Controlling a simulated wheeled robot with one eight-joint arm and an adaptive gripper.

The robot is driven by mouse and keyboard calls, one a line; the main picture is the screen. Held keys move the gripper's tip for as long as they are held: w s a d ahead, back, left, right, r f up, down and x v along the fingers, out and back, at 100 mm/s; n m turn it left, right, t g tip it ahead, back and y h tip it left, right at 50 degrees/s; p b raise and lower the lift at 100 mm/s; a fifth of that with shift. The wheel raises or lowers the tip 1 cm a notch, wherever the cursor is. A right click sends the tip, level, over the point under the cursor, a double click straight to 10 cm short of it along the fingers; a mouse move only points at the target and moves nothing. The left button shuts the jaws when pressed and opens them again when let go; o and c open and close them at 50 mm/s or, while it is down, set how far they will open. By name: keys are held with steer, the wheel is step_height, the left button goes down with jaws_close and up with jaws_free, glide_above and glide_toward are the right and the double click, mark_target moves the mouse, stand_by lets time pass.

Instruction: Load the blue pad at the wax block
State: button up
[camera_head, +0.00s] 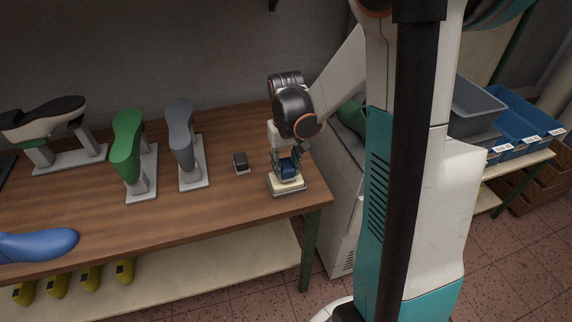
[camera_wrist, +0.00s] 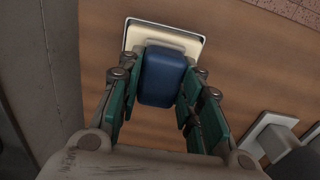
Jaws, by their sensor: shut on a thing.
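The blue pad (camera_head: 288,171) is between the fingers of my gripper (camera_head: 287,165), which is shut on it. In the wrist view the blue pad (camera_wrist: 162,75) sits between the green-lined fingers of my gripper (camera_wrist: 160,95). The cream wax block (camera_head: 286,185) lies in a shallow tray near the table's right front corner. It also shows in the wrist view as a pale wax block (camera_wrist: 180,38) at the pad's far end. The pad is right over the wax block; I cannot tell whether they touch.
A small dark block (camera_head: 241,161) stands left of the wax block. Grey (camera_head: 181,140) and green (camera_head: 127,150) shoe lasts stand on holders further left, and a blue last (camera_head: 38,244) lies at the front left. Bins (camera_head: 515,120) stand far right.

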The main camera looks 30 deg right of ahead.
steer(key=shift+f+b, duration=0.5)
steer(key=shift+f, duration=0.05)
stand_by(1.6)
steer(key=shift+r, duration=0.1)
steer(key=shift+r+p, duration=2.6)
steer(key=shift+r, duration=0.85)
steer(key=w+a+f+n, duration=0.1)
steer(key=a+f, duration=0.1)
steer(key=a, duration=0.2)
steer(key=w+a+f+n, duration=0.1)
steer(key=w+a+f, duration=0.1)
steer(key=a, duration=0.3)
steer(key=w+a+f+n, duration=0.1)
steer(key=a+f, duration=0.2)
steer(key=a, duration=0.1)
steer(key=shift+w+a, duration=0.25)
steer(key=shift+a, duration=0.15)
step_height(320, 180, up, 7)
steer(key=p, duration=0.3)
glide_above(286, 164)
steer(key=shift+a, duration=0.1)
steer(key=shift+f, duration=0.1)
steer(key=shift+f+b, duration=2.35)
steer(key=shift+f, duration=0.55)
